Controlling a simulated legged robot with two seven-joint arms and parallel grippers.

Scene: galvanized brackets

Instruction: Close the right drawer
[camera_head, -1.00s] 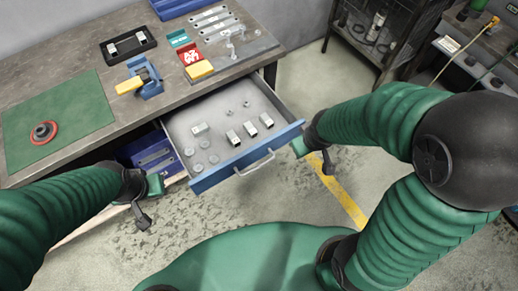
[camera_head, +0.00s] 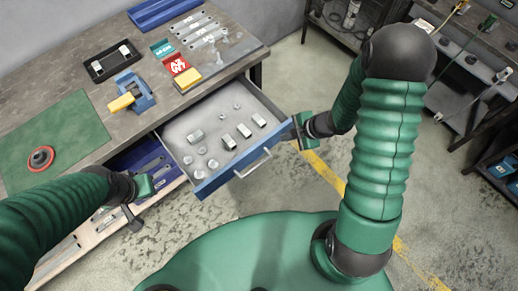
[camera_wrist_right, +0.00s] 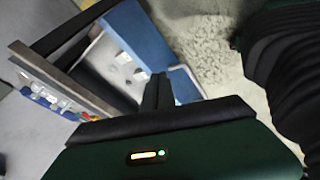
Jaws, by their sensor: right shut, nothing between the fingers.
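The right drawer stands pulled out below the workbench, with a blue front (camera_head: 245,160), a pale bar handle (camera_head: 253,165) and a grey inside holding small metal brackets and round pieces. My right gripper (camera_head: 298,131) is beside the right end of that front; contact cannot be told. In the right wrist view its dark fingers (camera_wrist_right: 157,92) are together and empty, overlapping the blue front (camera_wrist_right: 137,32) near the handle (camera_wrist_right: 187,82). My left gripper (camera_head: 146,188) is left of the right drawer, over the other open drawer (camera_head: 112,203); its fingers are too small to judge.
The workbench (camera_head: 85,90) carries a green mat (camera_head: 70,130), a red disc (camera_head: 41,158), a blue-yellow tool (camera_head: 130,95), a black tray (camera_head: 113,60) and labelled bins. A dark rack (camera_head: 340,35) stands behind. The floor before the right drawer is clear.

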